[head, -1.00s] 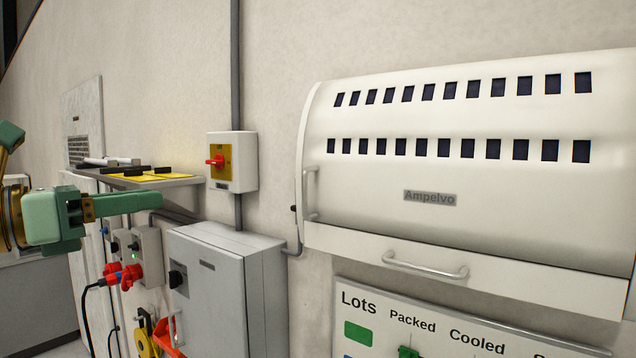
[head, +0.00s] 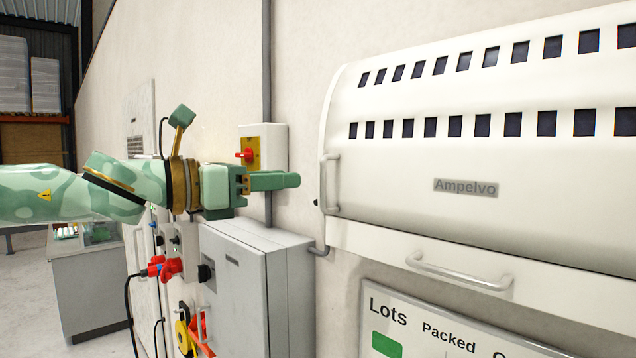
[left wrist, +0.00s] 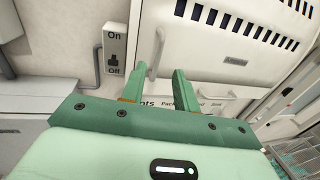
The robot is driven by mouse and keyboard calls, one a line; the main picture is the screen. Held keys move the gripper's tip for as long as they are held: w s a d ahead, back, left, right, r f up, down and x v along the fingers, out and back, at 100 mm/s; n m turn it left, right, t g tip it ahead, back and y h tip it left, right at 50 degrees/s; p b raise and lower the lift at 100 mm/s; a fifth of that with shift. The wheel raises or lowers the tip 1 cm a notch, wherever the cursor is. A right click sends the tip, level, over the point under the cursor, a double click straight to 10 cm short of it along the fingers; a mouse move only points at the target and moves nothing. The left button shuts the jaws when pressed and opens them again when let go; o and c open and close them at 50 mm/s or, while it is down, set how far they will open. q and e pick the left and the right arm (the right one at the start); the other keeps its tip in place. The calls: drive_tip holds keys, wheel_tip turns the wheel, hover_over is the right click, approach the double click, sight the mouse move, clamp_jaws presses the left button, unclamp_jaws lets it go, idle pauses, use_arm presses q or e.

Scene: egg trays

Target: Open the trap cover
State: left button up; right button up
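The trap cover (head: 400,210) is a large white curved hood on the wall, labelled Ampelvo, with two rows of dark slots. It looks closed. A vertical handle (head: 330,185) is at its left edge and a horizontal bar handle (head: 458,275) is on its lower lip. My left gripper (head: 297,180) points right, a little left of the vertical handle in the picture. In the left wrist view its green fingers (left wrist: 160,70) are apart and empty, with the vertical handle (left wrist: 157,52) beyond and between their tips. I see no contact. My right gripper is not in view.
A red rotary switch box (head: 270,155) is on the wall behind my left gripper. A grey cabinet (head: 245,285) stands below it, with red plugs (head: 163,268) to its left. A lots board (head: 430,325) hangs under the cover. An On/Off switch (left wrist: 115,47) shows in the left wrist view.

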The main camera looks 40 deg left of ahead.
use_arm(q)
drive_tip(key=p+x, duration=0.1)
drive_tip(key=x, duration=0.5)
drive_tip(key=shift+w, duration=0.4)
clamp_jaws()
